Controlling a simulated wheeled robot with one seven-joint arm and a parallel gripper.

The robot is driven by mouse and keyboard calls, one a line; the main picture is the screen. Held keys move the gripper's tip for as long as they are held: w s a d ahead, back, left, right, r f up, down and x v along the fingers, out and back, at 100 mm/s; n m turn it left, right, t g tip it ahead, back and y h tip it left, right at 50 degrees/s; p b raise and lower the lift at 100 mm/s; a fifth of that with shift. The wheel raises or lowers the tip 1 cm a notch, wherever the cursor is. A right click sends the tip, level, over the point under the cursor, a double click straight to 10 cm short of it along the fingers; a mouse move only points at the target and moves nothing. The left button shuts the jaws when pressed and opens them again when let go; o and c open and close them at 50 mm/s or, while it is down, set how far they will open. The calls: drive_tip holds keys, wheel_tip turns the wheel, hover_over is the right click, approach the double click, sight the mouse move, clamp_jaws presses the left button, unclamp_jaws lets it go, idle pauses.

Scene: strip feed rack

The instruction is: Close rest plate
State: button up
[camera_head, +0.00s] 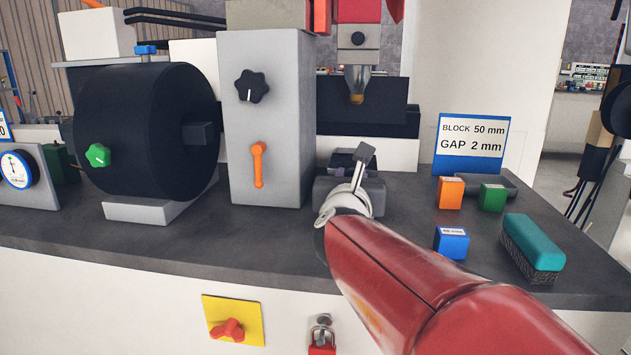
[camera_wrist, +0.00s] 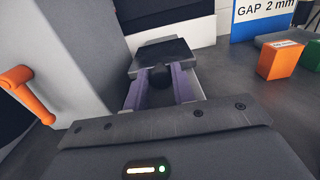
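The two purple-grey fingers of my gripper (camera_wrist: 160,84) stand apart, one on each side of the knob. The knob nearly fills the space between them; I cannot tell whether they press on it. In the head view my gripper (camera_head: 352,170) is at the machine's foot, under the pointed nozzle (camera_head: 357,85), and hides most of the plate.
A grey cabinet with an orange lever (camera_head: 258,165) and black knob (camera_head: 252,86) stands close on the left. On the right are a gap sign (camera_head: 470,143), orange (camera_head: 450,192), green (camera_head: 491,197) and blue blocks (camera_head: 451,242), and a teal brush (camera_head: 533,242).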

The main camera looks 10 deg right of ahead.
drive_tip(key=o, duration=0.4)
drive_tip(key=v, duration=0.7)
drive_tip(key=shift+r, duration=0.1)
drive_tip(key=shift+s+a, duration=0.15)
drive_tip(key=shift+s, duration=0.25)
drive_tip(key=shift+c, duration=0.4)
